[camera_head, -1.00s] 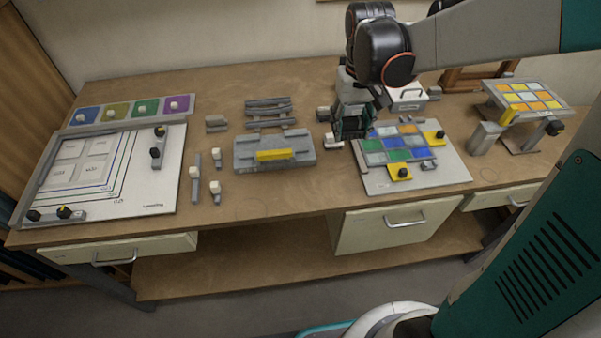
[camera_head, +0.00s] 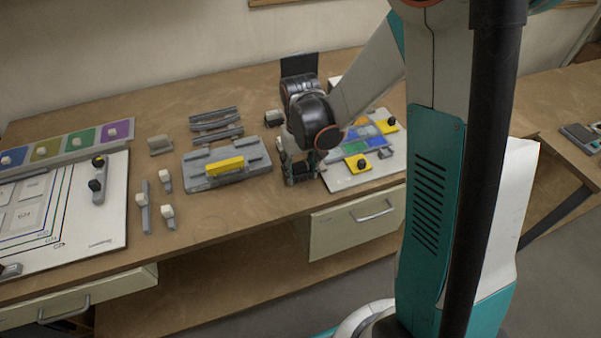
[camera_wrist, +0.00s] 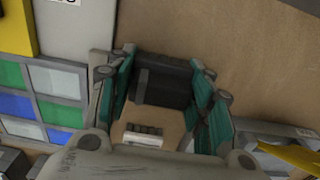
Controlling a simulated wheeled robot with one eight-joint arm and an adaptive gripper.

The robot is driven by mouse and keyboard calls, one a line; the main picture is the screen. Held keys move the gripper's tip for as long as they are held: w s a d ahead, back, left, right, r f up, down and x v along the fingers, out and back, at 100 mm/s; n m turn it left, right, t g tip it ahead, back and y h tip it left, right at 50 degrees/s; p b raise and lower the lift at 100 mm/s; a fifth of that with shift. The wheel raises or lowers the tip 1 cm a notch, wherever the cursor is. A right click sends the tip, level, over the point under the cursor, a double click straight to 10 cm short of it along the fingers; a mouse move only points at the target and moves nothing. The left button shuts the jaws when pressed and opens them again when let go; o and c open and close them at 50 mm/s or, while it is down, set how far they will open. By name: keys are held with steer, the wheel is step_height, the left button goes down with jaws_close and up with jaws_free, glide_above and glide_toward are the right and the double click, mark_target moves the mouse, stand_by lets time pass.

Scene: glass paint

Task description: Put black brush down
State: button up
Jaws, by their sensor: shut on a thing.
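My gripper (camera_head: 300,180) is low over the workbench, between the grey fixture with the yellow bar and the coloured-glass board. In the wrist view its green-sided fingers (camera_wrist: 163,100) are on either side of a dark block, which I take to be the black brush (camera_wrist: 163,82). The fingers are closed on it. In the head view the brush is hard to tell from the dark fingers. I cannot tell whether it touches the bench. A small white and grey piece (camera_wrist: 143,133) shows between the fingers, nearer the palm in the picture.
The grey fixture (camera_head: 195,178) with its yellow bar (camera_head: 225,167) is left of my gripper. The board (camera_head: 385,172) with coloured panes and yellow knob clamps is right. Several white-topped grey tools (camera_head: 143,213) lie farther left. Bare bench (camera_head: 225,220) shows in front.

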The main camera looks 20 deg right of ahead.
steer(key=shift+f, duration=0.35)
steer(key=shift+s+f+b, duration=0.15)
steer(key=shift+f+b, duration=0.2)
steer(key=shift+b, duration=0.05)
steer(key=o, duration=1)
steer(key=shift+o, duration=0.2)
steer(key=shift+f, duration=0.1)
